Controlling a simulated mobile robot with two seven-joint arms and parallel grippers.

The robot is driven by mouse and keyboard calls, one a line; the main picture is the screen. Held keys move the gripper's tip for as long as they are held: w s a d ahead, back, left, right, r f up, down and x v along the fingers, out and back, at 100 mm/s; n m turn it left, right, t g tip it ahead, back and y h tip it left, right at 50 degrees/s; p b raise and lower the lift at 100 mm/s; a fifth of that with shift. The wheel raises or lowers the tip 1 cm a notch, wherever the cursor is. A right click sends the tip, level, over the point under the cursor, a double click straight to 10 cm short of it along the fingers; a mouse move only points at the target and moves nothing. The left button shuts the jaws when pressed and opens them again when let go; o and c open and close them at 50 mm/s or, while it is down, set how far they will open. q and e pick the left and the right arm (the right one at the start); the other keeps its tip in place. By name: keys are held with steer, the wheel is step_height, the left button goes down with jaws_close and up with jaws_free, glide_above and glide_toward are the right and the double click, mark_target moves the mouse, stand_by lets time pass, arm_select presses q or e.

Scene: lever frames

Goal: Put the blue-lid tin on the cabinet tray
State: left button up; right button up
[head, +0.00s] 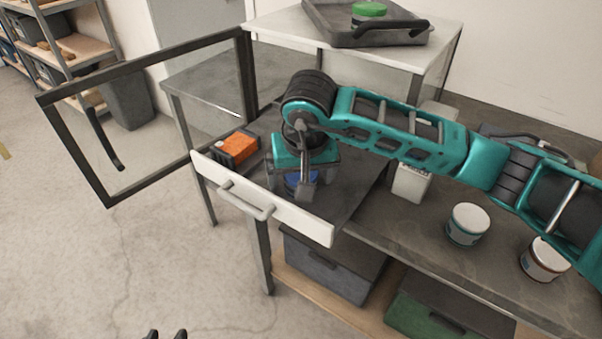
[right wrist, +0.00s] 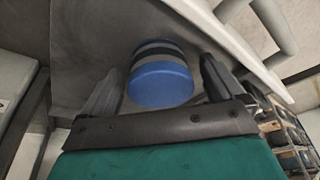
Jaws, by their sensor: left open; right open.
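The blue-lid tin (head: 291,183) is in the open drawer (head: 300,222), partly hidden by my right arm in the head view. In the right wrist view the tin's blue lid (right wrist: 160,85) faces the camera. My right gripper (right wrist: 160,70) is open, with one finger on each side of the tin and gaps visible; I cannot tell whether either touches. The cabinet tray (head: 330,17) is dark grey and rests on the white cabinet top at the back. My left gripper (head: 167,335) is open and empty, only its fingertips showing at the bottom edge.
A green-lid tin (head: 369,12) stands on the tray. An orange-and-black box (head: 236,146) is in the drawer. Two white-lid tins (head: 467,224) (head: 545,260) stand on the workbench at right. An open framed door (head: 75,152) juts out at left.

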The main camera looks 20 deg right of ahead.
arm_select(q)
steer(key=shift+r, duration=0.15)
arm_select(e)
steer(key=shift+r, duration=0.1)
steer(key=shift+r, duration=0.3)
arm_select(q)
steer(key=shift+s+a+p, duration=0.2)
steer(key=shift+a+p, duration=0.15)
steer(key=shift+p, duration=0.35)
arm_select(e)
steer(key=v, duration=1.1)
steer(key=shift+s+r, duration=0.2)
